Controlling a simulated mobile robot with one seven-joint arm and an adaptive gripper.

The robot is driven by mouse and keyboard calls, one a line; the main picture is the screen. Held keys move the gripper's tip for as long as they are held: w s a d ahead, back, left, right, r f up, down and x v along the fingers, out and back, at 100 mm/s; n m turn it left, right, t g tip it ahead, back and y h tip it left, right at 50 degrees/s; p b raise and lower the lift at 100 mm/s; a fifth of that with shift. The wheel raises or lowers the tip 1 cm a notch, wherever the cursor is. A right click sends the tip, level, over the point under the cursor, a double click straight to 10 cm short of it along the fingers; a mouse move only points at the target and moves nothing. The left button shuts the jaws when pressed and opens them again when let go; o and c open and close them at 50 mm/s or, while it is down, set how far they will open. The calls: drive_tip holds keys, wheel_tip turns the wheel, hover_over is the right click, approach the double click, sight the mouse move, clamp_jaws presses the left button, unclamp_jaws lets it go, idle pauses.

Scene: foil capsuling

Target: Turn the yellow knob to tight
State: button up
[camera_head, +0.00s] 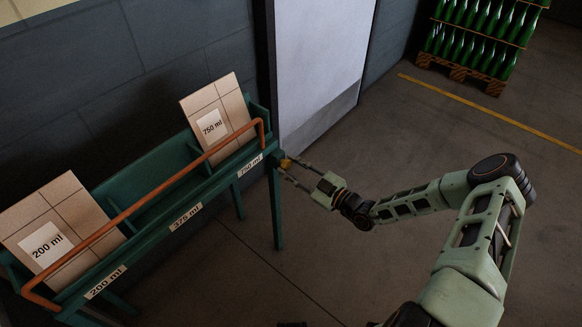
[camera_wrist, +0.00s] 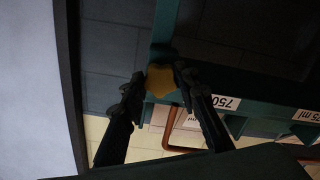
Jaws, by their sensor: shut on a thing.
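The yellow knob (camera_head: 286,163) sits at the right end of a green rack, near the corner by the 750 ml label. In the wrist view the lobed knob (camera_wrist: 162,80) lies between the two dark fingertips. My gripper (camera_head: 288,169) reaches it from the right, with its fingers shut on the knob. The wrist view shows my gripper (camera_wrist: 158,82) with a finger on each side of it. Any marking for tight or loose on the knob cannot be seen.
The green rack (camera_head: 155,228) has an orange rail (camera_head: 180,176) along its front. It holds a 200 ml carton (camera_head: 62,222) and a 750 ml carton (camera_head: 219,118); the middle bay is empty. A pale door (camera_head: 320,60) stands behind. Bottles on a pallet (camera_head: 470,73) are far right.

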drive_tip(key=shift+m, duration=0.7)
drive_tip(key=o, duration=1.1)
drive_tip(key=shift+o, duration=0.2)
drive_tip(key=v, duration=1.2)
